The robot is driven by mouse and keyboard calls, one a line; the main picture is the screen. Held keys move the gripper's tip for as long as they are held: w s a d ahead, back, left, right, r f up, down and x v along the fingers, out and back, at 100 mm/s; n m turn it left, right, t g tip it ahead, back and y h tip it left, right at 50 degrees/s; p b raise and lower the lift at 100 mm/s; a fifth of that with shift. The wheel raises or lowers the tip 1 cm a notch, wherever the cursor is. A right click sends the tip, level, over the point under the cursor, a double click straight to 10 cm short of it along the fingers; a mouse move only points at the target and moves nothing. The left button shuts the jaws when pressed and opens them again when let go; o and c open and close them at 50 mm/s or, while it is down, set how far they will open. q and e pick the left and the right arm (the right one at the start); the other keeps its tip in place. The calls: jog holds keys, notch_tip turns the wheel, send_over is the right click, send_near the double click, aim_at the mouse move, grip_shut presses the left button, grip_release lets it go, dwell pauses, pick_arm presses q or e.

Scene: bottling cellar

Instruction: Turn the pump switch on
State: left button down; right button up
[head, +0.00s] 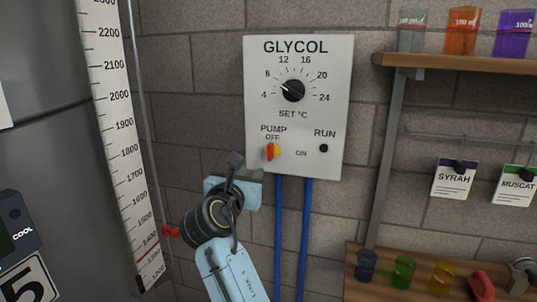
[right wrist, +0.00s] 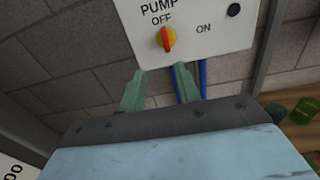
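The pump switch (head: 271,152) is a red handle on a yellow round base, low on the left of the white GLYCOL panel (head: 323,103). Its handle stands upright, pointing at OFF; ON is marked to its right. The switch also shows in the right wrist view (right wrist: 166,39), beyond the fingertips. My right gripper (head: 250,174) is just below and left of the switch in the head view. In the right wrist view its two green fingers (right wrist: 160,82) are apart with nothing between them, not touching the switch. My left gripper is out of view.
The RUN lamp (head: 323,148) is dark. A temperature dial (head: 293,90) sits above the switch. Two blue pipes (head: 293,235) run down below the panel. Shelves with coloured cups stand right (head: 460,62). A tall measuring scale (head: 122,135) and grey tank (head: 50,120) stand left.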

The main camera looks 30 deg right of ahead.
aim_at(269, 148)
jog(key=x, duration=0.4)
jog(key=r+p+x, duration=0.1)
jog(key=x, duration=0.3)
jog(key=s+x, duration=0.1)
jog(key=x, duration=0.4)
jog(key=shift+w+d+r, duration=0.15)
jog(key=shift+d+r, duration=0.25)
jog(key=shift+d, duration=0.1)
grip_shut()
